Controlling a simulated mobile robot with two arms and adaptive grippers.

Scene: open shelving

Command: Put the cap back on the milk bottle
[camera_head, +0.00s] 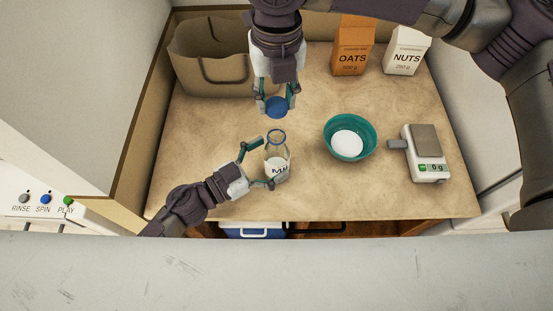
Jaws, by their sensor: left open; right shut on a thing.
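The milk bottle (276,154) stands upright on the wooden surface near its front, with its neck open. My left gripper (267,164) is open, with its fingers on either side of the bottle. My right gripper (275,97) comes down from above and is shut on the blue cap (277,107). The cap is behind the bottle's mouth in the picture and apart from it. The exact height of the cap above the surface is hard to tell.
A teal bowl (328,136) with white contents and a scale (430,172) reading 0 g stand to the right. A tan bag (215,75) is at the back left. An oats box (352,45) and a nuts box (405,50) are at the back right.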

